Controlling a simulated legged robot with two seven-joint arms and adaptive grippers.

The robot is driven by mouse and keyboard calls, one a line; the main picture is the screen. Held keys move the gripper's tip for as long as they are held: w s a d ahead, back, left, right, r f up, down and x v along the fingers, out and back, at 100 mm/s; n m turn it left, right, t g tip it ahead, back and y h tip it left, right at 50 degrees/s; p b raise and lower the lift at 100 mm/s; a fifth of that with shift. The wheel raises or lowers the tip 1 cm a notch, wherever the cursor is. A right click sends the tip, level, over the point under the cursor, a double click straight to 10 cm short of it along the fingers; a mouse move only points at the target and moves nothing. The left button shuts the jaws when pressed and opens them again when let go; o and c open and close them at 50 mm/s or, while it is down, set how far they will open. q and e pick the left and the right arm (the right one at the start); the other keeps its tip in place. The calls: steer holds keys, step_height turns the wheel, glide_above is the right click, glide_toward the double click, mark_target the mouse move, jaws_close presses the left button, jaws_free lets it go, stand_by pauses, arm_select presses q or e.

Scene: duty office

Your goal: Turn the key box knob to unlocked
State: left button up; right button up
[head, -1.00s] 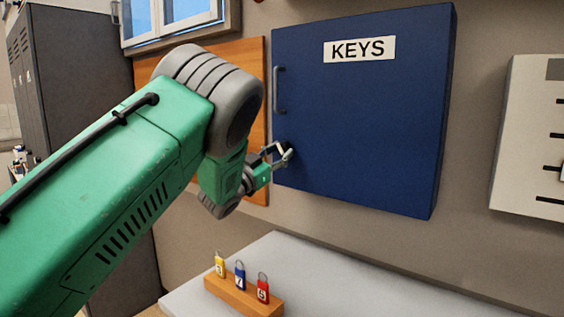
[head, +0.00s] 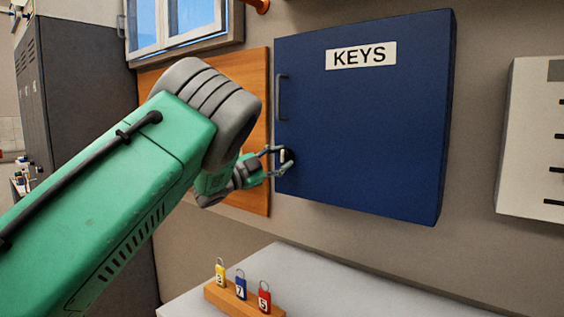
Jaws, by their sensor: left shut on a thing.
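The blue key box (head: 370,130) with a white KEYS label hangs on the wall, its door closed, with a dark bar handle at its left edge. The knob (head: 288,156) sits low on the door's left side, below the handle, and is mostly hidden by gripper fingers. My left gripper (head: 284,156) reaches it from the left and is shut on the knob. The knob's exact angle is too small to read. My right gripper does not show.
Below, a light grey surface (head: 330,285) carries a wooden block (head: 232,299) with yellow, blue and red padlocks. A wooden board (head: 258,100) is on the wall behind my left arm. A pale panel (head: 535,135) hangs at the right.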

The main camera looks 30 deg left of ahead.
arm_select(q)
steer(key=shift+f, duration=0.1)
stand_by(0.3)
steer(key=o, duration=1.1)
steer(key=shift+o, duration=0.2)
steer(key=shift+s+a, duration=0.1)
steer(key=shift+s, duration=0.2)
steer(key=v, duration=1.1)
steer(key=shift+f, duration=0.2)
steer(key=shift+a, duration=0.15)
